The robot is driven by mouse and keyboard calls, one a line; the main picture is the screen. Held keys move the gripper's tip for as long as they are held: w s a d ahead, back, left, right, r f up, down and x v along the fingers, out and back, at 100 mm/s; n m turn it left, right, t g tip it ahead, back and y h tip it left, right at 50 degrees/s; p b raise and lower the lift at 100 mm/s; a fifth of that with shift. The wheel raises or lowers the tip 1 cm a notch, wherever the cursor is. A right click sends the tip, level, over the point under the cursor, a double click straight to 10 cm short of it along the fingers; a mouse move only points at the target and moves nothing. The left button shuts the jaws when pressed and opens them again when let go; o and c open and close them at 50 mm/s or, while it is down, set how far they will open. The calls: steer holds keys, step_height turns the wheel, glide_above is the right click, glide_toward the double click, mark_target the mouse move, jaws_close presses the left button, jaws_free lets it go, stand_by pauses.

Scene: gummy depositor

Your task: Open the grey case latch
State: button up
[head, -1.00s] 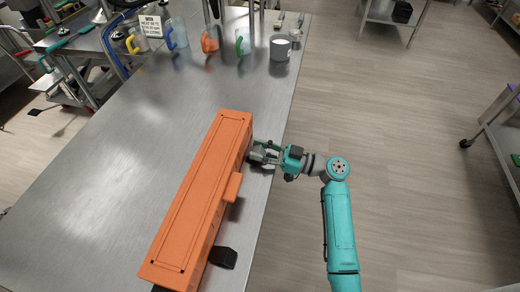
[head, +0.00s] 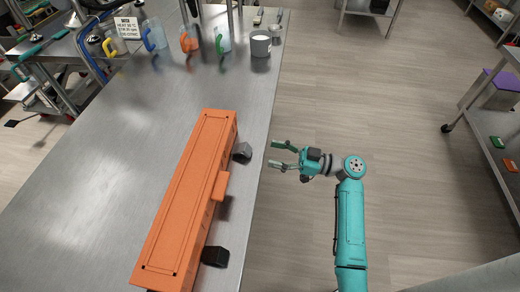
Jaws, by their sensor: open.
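A long orange case (head: 187,200) lies shut on the steel table, with an orange handle (head: 221,186) on its right side. The grey latch (head: 242,152) sticks out from that side near the case's far end. A black latch (head: 215,256) sticks out from the same side near the near end. My gripper (head: 273,154) is open and empty, just right of the grey latch and apart from it. Its fingers point left toward the latch, around the table's right edge.
The steel table (head: 110,150) is clear left of the case. Jugs with coloured handles (head: 190,40), a grey pot (head: 260,43) and a sign (head: 127,28) stand at its far end. Open floor (head: 390,120) lies to the right, with a shelf cart (head: 495,130) beyond.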

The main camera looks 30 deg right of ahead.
steer(key=shift+v, duration=1.4)
